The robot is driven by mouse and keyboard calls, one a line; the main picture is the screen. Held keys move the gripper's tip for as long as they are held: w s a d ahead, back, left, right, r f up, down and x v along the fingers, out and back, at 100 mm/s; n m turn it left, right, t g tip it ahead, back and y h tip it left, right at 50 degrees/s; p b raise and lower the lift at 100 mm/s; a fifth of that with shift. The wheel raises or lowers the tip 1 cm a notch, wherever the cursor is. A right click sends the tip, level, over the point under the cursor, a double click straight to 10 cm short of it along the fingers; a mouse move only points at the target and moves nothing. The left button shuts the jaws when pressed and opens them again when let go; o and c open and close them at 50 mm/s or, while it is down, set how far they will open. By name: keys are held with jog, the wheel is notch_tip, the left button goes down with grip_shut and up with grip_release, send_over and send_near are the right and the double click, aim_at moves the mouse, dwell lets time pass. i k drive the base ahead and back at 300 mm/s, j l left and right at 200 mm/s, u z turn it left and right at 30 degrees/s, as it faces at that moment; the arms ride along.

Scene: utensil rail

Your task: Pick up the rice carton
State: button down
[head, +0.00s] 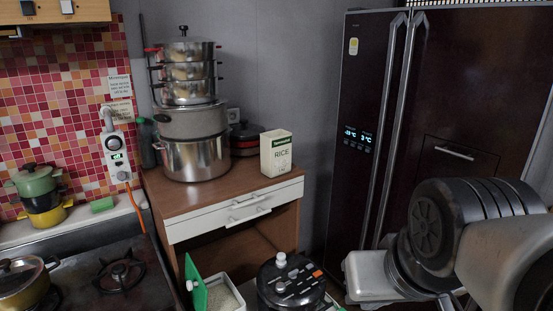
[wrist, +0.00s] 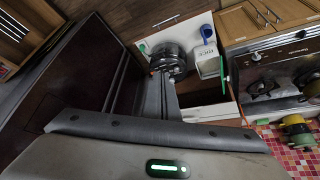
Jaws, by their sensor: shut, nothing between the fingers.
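The rice carton (head: 276,154), a cream box with a green band and "RICE" on its front, stands upright on the right part of the brown counter (head: 215,199) in the head view. I cannot make it out in the wrist view. My gripper (wrist: 163,76) shows in the wrist view with its fingers together and nothing between them. It is apart from the carton. My arm fills the right side of the head view, in front of the refrigerator; the fingers cannot be seen there.
Stacked steel pots (head: 196,157) stand left of the carton, with a dark red-banded pot (head: 245,139) behind. A dark refrigerator (head: 376,100) stands to the right. Below are a black cooker (head: 290,284) and an open white bin (head: 226,293), marked RICE in the wrist view (wrist: 208,63).

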aim_at(275, 145)
jog(key=l+u, duration=0.1)
jog(key=u, duration=0.25)
jog(key=i+l+u, duration=0.1)
jog(key=u, duration=0.25)
jog(key=l+u, duration=0.15)
jog(key=u, duration=0.25)
jog(key=i+l+u, duration=0.1)
jog(key=l+u, duration=0.15)
jog(key=l, duration=0.3)
jog(key=l+u, duration=0.3)
jog(key=l, duration=1.15)
